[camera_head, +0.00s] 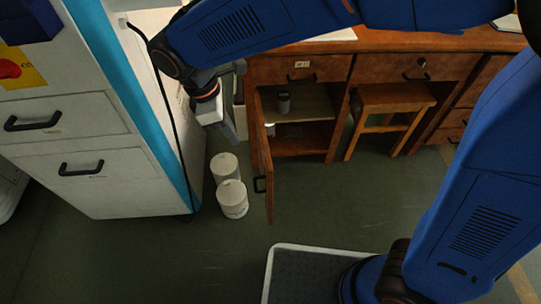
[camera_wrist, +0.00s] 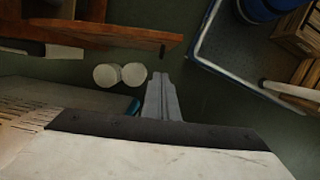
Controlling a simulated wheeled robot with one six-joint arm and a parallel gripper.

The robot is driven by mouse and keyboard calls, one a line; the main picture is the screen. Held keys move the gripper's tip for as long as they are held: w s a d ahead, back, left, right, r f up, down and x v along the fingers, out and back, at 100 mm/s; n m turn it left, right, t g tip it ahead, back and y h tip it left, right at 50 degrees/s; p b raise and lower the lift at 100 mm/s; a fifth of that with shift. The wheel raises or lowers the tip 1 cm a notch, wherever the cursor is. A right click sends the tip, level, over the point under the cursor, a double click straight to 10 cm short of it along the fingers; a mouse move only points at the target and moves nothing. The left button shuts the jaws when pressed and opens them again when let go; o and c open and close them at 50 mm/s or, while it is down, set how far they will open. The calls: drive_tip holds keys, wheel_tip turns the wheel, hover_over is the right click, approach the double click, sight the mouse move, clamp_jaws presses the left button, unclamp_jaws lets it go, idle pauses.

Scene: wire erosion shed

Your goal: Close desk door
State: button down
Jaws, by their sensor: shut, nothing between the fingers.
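The wooden desk (camera_head: 385,42) stands at the back in the head view. Its door (camera_head: 263,160) is hinged at the left side of the open compartment and stands swung out toward me. The dark door handle (camera_head: 259,184) is near its free edge. A brown panel that looks like the door (camera_wrist: 110,36) shows at upper left in the wrist view. My gripper (camera_head: 229,134) is left of the door, above the floor and apart from the door. In the wrist view my gripper's grey fingers (camera_wrist: 158,80) are together and empty.
Two white canisters (camera_head: 232,199) stand on the floor left of the door. A white machine cabinet (camera_head: 85,150) with drawers bounds the left. A wooden stool (camera_head: 392,98) is under the desk.

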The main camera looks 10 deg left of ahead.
drive_tip(key=w+d+f, duration=0.1)
drive_tip(key=d+f, duration=0.5)
drive_tip(key=f, duration=0.4)
drive_tip(key=shift+w, duration=0.3)
